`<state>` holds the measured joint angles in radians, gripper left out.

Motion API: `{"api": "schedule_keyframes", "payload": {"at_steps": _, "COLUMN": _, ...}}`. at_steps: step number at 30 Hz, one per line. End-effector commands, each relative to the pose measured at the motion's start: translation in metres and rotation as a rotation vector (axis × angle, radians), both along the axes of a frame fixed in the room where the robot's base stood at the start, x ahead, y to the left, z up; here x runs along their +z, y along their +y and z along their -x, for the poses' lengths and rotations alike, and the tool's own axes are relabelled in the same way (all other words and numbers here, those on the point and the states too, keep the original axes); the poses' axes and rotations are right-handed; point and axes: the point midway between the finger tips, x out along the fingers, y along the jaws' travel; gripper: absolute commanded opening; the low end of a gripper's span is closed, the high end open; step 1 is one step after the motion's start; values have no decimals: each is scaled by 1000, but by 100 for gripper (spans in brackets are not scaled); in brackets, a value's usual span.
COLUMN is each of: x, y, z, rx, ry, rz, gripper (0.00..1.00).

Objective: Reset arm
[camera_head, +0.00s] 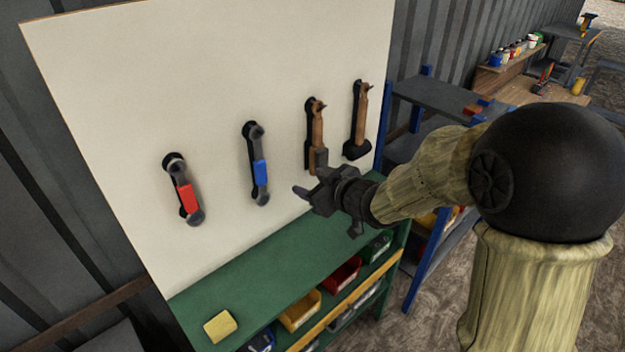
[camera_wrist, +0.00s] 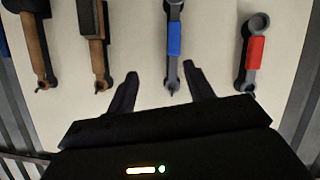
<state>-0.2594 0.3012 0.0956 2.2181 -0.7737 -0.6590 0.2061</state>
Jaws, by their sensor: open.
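My arm reaches in from the right in the head view. My gripper (camera_head: 308,192) is in front of the white tool board (camera_head: 240,60), above the green bench, and overlaps the lower end of one hammer in the picture. In the wrist view my gripper (camera_wrist: 158,82) shows two dark fingers spread apart with nothing between them. A wrench with a blue band (camera_head: 261,172) hangs on the board, and it also shows in the wrist view (camera_wrist: 174,45), just beyond the fingers. A wrench with a red band (camera_head: 187,198) hangs to its left in the head view.
Two wooden-handled hammers (camera_head: 316,130) (camera_head: 360,115) hang on the board's right side. The green bench (camera_head: 270,265) below holds a yellow sponge (camera_head: 220,326), with coloured bins (camera_head: 300,310) underneath. A blue-framed shelf (camera_head: 430,95) stands right of the board.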

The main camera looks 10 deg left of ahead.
Motion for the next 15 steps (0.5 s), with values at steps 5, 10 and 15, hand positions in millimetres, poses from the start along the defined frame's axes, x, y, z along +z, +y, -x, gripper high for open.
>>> {"api": "schedule_keyframes", "payload": {"at_steps": 5, "x": 0, "y": 1, "z": 0, "rx": 1, "ry": 0, "rz": 1, "gripper": 52}}
{"api": "schedule_keyframes", "payload": {"at_steps": 10, "x": -5, "y": -9, "z": -2, "rx": -31, "ry": 13, "rz": 14, "gripper": 52}}
{"api": "schedule_keyframes", "payload": {"at_steps": 15, "x": -33, "y": -66, "z": -4, "rx": -220, "ry": 106, "rz": 91, "gripper": 52}}
